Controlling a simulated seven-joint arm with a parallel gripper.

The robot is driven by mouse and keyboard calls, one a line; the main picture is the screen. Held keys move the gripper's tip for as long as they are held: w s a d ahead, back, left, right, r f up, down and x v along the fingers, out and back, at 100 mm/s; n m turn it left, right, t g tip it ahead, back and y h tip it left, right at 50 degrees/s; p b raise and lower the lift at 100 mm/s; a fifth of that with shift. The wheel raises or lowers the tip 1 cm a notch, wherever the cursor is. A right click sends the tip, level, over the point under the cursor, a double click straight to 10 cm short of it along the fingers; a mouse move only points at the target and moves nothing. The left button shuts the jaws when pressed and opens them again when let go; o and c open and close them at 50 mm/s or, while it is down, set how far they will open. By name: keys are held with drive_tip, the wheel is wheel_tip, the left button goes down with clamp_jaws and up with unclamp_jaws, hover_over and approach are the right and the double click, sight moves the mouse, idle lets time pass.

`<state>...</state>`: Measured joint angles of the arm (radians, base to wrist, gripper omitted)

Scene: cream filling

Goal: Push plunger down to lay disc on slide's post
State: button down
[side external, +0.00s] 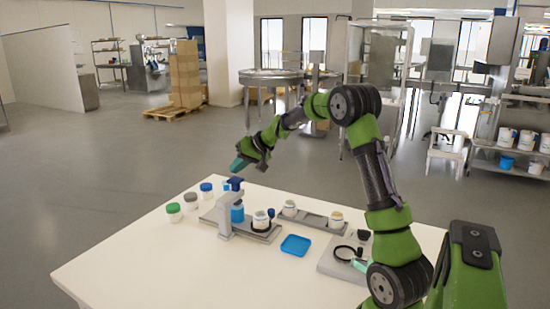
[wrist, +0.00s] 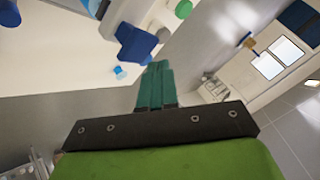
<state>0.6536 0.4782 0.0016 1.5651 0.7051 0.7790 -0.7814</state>
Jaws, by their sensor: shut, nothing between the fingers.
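The dark blue plunger (side external: 236,183) stands up at the top of a grey stand (side external: 224,219), above a bright blue body (side external: 237,213). In the wrist view a dark blue part that looks like the plunger (wrist: 135,43) is just beyond and left of the fingertips. My gripper (side external: 238,164) is shut and empty, just above the plunger; whether they touch I cannot tell. Its teal fingers also show together in the wrist view (wrist: 158,70). The slide (side external: 262,236) is a grey rail at the stand's base, with a white jar (side external: 261,221) on it. The disc and post cannot be made out.
Jars with green (side external: 173,211), grey (side external: 190,200) and blue (side external: 206,191) lids stand left of the stand. A grey tray (side external: 312,220) with two pale jars lies behind right. A blue dish (side external: 295,245) sits in front. The table's front left is clear.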

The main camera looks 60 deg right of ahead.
drive_tip(key=shift+r, duration=3)
drive_tip(key=s+a+n+g+y, duration=0.1)
drive_tip(key=s+a+n+g, duration=0.1)
drive_tip(key=s+a, duration=2.5)
drive_tip(key=a+n, duration=0.1)
drive_tip(key=a, duration=0.1)
drive_tip(key=shift+a+f+n, duration=0.3)
drive_tip(key=shift+f+n, duration=0.1)
